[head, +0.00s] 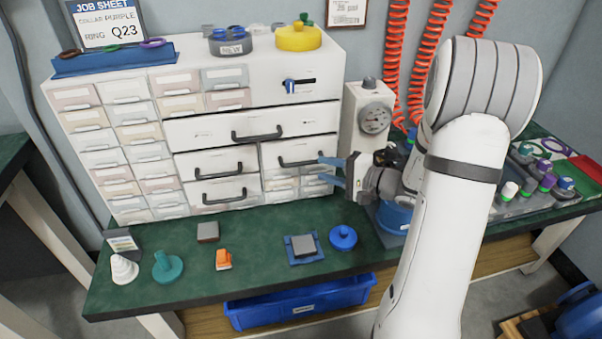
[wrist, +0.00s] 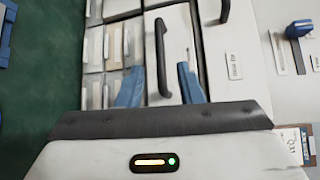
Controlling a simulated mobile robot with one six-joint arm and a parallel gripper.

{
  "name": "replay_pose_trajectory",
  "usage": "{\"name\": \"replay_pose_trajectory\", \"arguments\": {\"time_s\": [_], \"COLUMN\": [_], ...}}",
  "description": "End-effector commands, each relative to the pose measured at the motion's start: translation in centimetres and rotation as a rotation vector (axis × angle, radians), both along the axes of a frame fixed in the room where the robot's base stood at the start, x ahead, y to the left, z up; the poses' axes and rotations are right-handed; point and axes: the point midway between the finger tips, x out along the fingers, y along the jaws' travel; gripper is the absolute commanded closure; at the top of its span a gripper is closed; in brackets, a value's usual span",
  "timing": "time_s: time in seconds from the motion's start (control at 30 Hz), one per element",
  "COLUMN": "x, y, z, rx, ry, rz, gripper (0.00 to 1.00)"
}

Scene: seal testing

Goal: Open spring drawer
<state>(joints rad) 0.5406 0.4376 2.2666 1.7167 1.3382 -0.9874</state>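My gripper (head: 325,171) is open in front of the right-hand middle drawer (head: 285,150) of the white cabinet. Its two blue fingers show in the wrist view (wrist: 159,82), spread to either side of the near end of a dark bar handle (wrist: 160,52). The handle looks ungripped; whether a finger touches it I cannot tell. This drawer looks shut in the head view, and its handle (head: 302,162) is partly beside the upper finger. I cannot read the drawer labels, so I cannot tell which one is marked for springs.
A wide drawer (head: 220,130) lies above, and two more handled drawers (head: 215,163) lie left. A blue knob (head: 343,237) and a blue-edged pad (head: 303,248) sit on the green bench below.

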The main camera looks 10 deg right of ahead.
Motion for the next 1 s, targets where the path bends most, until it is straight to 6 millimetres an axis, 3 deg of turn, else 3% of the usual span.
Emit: {"name": "replay_pose_trajectory", "arguments": {"time_s": [0.5,0.87,1.0], "x": [4.8,5.2,5.2], "y": [4.9,5.2,5.2], "z": [-1.0,-1.1,-1.1], "rx": [0.001,0.001,0.001], "ry": [-0.001,0.000,0.000], "rz": [-0.001,-0.003,-0.003], "gripper": [0.67,0.67,0.79]}}
